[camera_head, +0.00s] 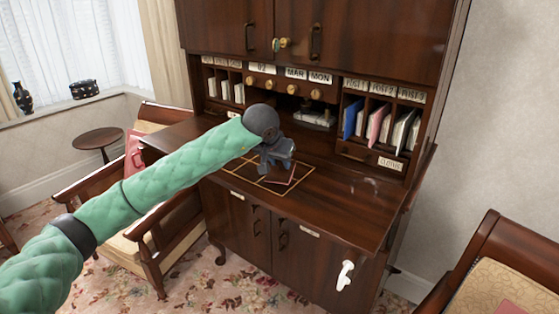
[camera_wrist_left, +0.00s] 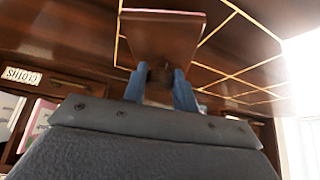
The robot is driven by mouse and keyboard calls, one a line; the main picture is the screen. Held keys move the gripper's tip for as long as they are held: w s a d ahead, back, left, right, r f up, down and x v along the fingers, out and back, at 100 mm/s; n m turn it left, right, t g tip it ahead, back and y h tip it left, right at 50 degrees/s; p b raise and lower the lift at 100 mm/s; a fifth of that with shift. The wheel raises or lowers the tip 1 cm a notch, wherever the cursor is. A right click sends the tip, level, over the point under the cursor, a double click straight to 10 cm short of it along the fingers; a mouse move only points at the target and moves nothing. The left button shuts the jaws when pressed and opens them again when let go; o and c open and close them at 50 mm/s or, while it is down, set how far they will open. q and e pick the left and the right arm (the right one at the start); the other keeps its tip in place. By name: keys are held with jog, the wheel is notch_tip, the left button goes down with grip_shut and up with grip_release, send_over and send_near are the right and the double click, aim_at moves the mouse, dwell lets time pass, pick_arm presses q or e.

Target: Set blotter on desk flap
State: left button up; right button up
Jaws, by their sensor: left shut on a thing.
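The desk flap (camera_head: 342,202) is a dark wood surface folded out level, with a gold-line grid (camera_head: 240,170) on its left part. My left gripper (camera_head: 280,166) is over the right side of this grid. In the left wrist view its blue fingers (camera_wrist_left: 160,88) are shut on the dark grip of the blotter, a reddish-brown flat piece (camera_wrist_left: 165,35). In the head view the blotter (camera_head: 284,181) shows partly below the fingers, close to the flap. I cannot tell whether it touches. My right gripper is not in view.
Pigeonholes with books and papers (camera_head: 378,125) stand behind the flap. A wooden armchair (camera_head: 150,215) is at the left and another chair (camera_head: 500,265) at the lower right. A small white object (camera_head: 345,275) shows at the cabinet front. The flap's right part is largely clear.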

pick_arm(q)
jog(key=shift+f, duration=0.15)
jog(key=o, duration=1.1)
jog(key=shift+r, duration=0.3)
jog(key=shift+b+v, duration=0.4)
jog(key=shift+v, duration=0.65)
jog(key=b+v, duration=0.1)
jog(key=v, duration=0.2)
jog(key=shift+s+a+r, duration=0.1)
jog(key=shift+s+r, duration=0.05)
jog(key=shift+b+v, duration=0.55)
jog(key=shift+v, duration=2.55)
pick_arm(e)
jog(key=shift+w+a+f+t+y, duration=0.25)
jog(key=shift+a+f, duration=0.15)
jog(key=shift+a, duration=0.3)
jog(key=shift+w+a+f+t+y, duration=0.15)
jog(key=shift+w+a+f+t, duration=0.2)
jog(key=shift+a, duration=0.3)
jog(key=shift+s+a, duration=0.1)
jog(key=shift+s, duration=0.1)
